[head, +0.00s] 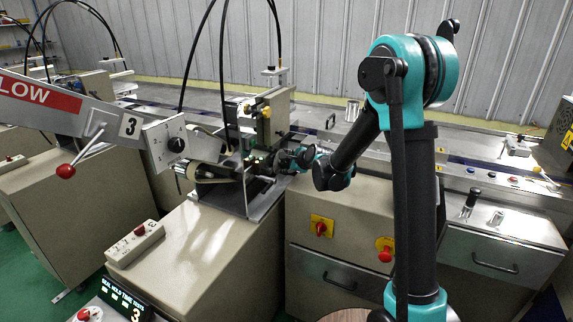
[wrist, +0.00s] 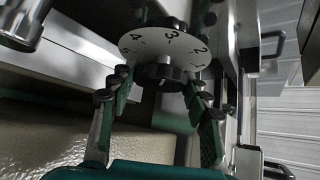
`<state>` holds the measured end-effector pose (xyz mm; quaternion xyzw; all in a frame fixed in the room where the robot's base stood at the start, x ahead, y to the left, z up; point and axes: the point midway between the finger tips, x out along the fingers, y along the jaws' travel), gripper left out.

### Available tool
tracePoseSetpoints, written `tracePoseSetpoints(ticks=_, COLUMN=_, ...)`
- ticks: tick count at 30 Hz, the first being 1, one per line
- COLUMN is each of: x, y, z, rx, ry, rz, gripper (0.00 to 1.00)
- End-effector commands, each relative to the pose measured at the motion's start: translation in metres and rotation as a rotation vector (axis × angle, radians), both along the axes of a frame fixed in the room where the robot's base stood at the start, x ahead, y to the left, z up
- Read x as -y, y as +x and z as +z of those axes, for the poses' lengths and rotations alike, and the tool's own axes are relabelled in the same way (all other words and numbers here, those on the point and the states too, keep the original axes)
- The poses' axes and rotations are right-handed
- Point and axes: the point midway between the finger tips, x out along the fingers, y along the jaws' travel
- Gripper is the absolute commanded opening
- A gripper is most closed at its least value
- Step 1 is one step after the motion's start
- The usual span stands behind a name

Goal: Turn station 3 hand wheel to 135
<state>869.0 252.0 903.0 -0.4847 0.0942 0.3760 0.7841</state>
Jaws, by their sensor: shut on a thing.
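In the wrist view a black hand wheel (wrist: 164,72) with a lobed rim sits in front of a white numbered dial (wrist: 153,43). The dial's numbers run from 1 at right to 5 at left, with 3 near the top. My gripper (wrist: 163,80) has one finger on each side of the wheel and is shut on it. In the head view my gripper (head: 285,160) reaches the machine's right side and the wheel is hard to make out there. No 135 mark is readable.
A red-knobbed lever (head: 66,170) sticks out at left. A beige button box (head: 135,242) lies on the cabinet top. A display (head: 125,298) stands at the front. A conveyor (head: 480,165) runs behind my arm. Black cables arch above the machine.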

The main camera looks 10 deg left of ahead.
Motion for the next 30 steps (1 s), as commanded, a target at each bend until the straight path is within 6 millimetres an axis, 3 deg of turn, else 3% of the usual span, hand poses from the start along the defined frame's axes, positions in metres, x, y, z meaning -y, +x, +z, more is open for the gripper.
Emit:
tracePoseSetpoints(ticks=15, x=0.0, y=-0.0003, z=-0.0003, rx=0.023, ry=-0.009, rz=0.001, gripper=0.19)
tracePoseSetpoints(ticks=16, x=0.0, y=-0.0003, z=-0.0003, rx=0.023, ry=-0.009, rz=0.001, gripper=0.5)
tracePoseSetpoints(ticks=20, x=0.0, y=-0.0001, z=-0.0003, rx=0.023, ry=-0.009, rz=0.001, gripper=0.66)
tracePoseSetpoints(ticks=30, x=0.0004, y=-0.0007, z=0.0002, rx=0.024, ry=-0.009, rz=0.0, gripper=0.69)
